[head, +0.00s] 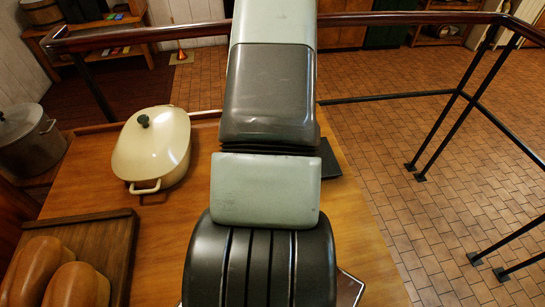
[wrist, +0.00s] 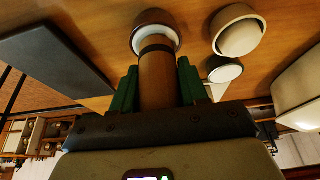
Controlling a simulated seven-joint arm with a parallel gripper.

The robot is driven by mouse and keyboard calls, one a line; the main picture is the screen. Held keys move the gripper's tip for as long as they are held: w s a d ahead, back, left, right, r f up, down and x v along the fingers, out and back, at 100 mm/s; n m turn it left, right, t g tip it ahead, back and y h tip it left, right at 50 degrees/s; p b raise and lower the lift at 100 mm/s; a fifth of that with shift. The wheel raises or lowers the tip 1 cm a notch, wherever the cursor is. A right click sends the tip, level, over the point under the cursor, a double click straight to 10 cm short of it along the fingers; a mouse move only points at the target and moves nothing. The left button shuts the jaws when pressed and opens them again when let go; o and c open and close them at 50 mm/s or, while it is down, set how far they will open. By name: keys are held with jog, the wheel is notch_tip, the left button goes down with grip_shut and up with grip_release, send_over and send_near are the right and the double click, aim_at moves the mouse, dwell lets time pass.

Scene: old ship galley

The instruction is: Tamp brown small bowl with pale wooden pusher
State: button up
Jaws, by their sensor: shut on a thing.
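In the wrist view my gripper (wrist: 157,85), with green fingers, is shut on the pale wooden pusher (wrist: 158,82), a round rod with a dark band near its far end. The pusher's far end overlaps the opening of the brown small bowl (wrist: 147,18), which has a pale inside. I cannot tell whether the end touches the bowl's bottom. The bowl stands on the wooden table. In the head view my arm hides the gripper, pusher and bowl.
A cream bowl (wrist: 239,37) and a smaller pale round piece (wrist: 226,73) are right of the pusher. A dark flat slab (wrist: 50,50) lies left. In the head view, a cream lidded casserole (head: 152,150) and a bread board (head: 118,240) are left of my arm.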

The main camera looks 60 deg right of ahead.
jog(key=shift+r, duration=0.1)
jog(key=shift+r, duration=3.45)
jog(key=w+a+r+n+t+y, duration=0.1)
jog(key=w+a+r+n, duration=0.1)
jog(key=w+a+r, duration=0.5)
jog(key=w+a+r+n, duration=0.2)
jog(key=w+a+r, duration=0.25)
jog(key=w, duration=0.45)
jog(key=w+a+r+n, duration=0.1)
jog(key=a+r, duration=0.3)
jog(key=a, duration=0.3)
jog(key=w+a+r+n+y, duration=0.1)
jog(key=a+r+n, duration=0.1)
jog(key=a, duration=0.5)
jog(key=w+a+r+n+y, duration=0.1)
jog(key=a+r+n, duration=0.1)
jog(key=a+r, duration=0.3)
jog(key=a, duration=0.2)
jog(key=shift+a+r, duration=0.3)
jog(key=shift+a, duration=0.05)
jog(key=shift+w, duration=0.1)
